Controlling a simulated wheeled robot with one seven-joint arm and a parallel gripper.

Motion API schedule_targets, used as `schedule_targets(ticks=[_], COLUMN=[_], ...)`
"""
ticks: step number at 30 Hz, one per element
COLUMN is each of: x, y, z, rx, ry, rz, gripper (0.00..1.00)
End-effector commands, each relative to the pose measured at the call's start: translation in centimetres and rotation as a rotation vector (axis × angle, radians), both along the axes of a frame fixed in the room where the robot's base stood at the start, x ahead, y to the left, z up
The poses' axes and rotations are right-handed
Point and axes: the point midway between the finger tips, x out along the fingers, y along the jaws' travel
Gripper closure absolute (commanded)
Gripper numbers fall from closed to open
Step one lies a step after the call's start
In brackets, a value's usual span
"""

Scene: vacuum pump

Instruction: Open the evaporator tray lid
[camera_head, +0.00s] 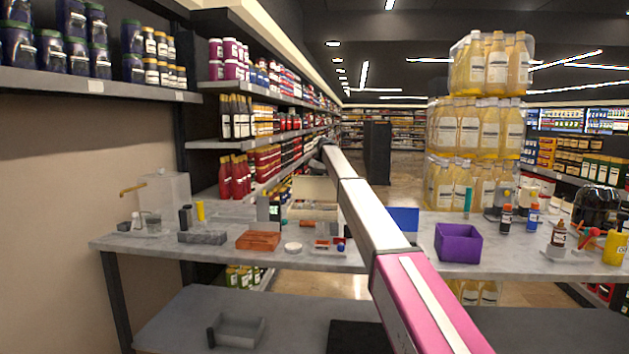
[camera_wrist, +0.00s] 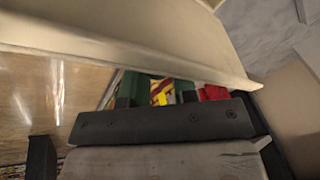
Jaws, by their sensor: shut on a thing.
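The evaporator tray looks to be the cream box (camera_head: 300,211) at the back of the left table, partly hidden behind my arm. Its cream lid (camera_head: 313,188) stands raised at the back, and small items show inside. In the wrist view the lid (camera_wrist: 120,45) is a broad pale panel across the top. My gripper (camera_wrist: 158,88) is shut on the lid at its lower edge. The fingertips are hidden behind the panel. In the head view my arm covers the gripper, and I cannot make out its fingers there.
An orange box (camera_head: 258,241), a grey block (camera_head: 202,237) and a white round dish (camera_head: 292,247) lie in front on the table. A purple bin (camera_head: 458,243) stands right of my arm. Stocked shelves (camera_head: 250,138) rise behind. A grey tray (camera_head: 238,329) sits on the lower surface.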

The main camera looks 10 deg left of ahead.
Motion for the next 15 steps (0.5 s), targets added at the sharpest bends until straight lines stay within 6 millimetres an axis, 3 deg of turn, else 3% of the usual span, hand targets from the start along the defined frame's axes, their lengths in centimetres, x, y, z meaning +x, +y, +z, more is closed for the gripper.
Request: schedule_targets(ticks=[1,14,15], x=[0.51,0.3,0.29], y=[-1.82,-1.87,-1.88], z=[-1.37,-1.47,-1.48], rx=[-0.031,-0.031,-0.031], ry=[0.003,0.014,0.014], rz=[-0.014,-0.013,-0.013], gripper=[1.0,1.0,0.64])
